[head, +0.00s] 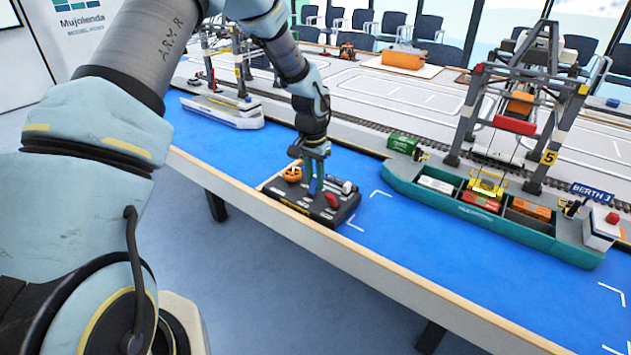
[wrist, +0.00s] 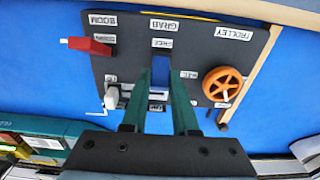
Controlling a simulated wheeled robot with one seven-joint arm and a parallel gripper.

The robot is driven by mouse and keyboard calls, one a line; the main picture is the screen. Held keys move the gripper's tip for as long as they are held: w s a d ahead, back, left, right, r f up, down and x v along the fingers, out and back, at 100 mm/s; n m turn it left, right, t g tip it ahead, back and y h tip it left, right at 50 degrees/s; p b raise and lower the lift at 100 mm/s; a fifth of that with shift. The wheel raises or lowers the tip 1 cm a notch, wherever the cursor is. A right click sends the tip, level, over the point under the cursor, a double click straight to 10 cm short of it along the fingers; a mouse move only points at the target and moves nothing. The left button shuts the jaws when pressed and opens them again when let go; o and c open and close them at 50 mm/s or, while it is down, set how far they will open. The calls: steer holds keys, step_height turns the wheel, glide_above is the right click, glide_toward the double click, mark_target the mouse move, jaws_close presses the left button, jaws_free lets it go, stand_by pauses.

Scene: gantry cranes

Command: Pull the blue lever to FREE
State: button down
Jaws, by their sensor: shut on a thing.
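A dark control panel (head: 285,188) sits on the blue table near its front edge; it fills much of the wrist view (wrist: 110,70). The blue lever (wrist: 160,72) is in the middle of the panel, below the GRAB label (wrist: 164,25) in the wrist view. My gripper (head: 315,188) reaches down over the panel. Its two green fingers are shut on the blue lever, one on each side. In the head view the fingers largely hide the lever. Small labels stand above and below the lever in the wrist view, too blurred to read surely.
On the panel are an orange wheel (wrist: 223,83), a red lever (wrist: 90,46) and a pale knob (wrist: 112,96). A green ship (head: 440,208) with containers lies to the right under a gantry crane (head: 470,110). Another ship (head: 222,112) is at the left. Blue table is clear in front.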

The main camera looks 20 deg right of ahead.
mark_target(312, 188)
steer(key=t+h+b, duration=0.1)
steer(key=b, duration=0.1)
steer(key=a+t+h+b, duration=0.1)
steer(key=h+b, duration=0.1)
steer(key=b, duration=0.1)
steer(key=s+a+h+b, duration=0.1)
steer(key=b, duration=0.1)
steer(key=shift+s+a+f+t+h+b, duration=0.1)
steer(key=shift+a+f+t+h+b, duration=0.05)
steer(key=shift+f+t+h+b, duration=0.2)
steer(key=t+h+b, duration=0.1)
steer(key=b, duration=0.1)
steer(key=a+h+b, duration=0.1)
steer(key=h+b, duration=0.1)
steer(key=shift+s+f+t+b, duration=0.1)
steer(key=shift+s+t+b, duration=0.25)
steer(key=shift+b, duration=0.05)
steer(key=shift+s+a+t+h+b, duration=0.15)
steer(key=shift+t+h+b, duration=0.15)
steer(key=shift+h+b, duration=0.35)
steer(key=c, duration=0.7)
jaws_free()
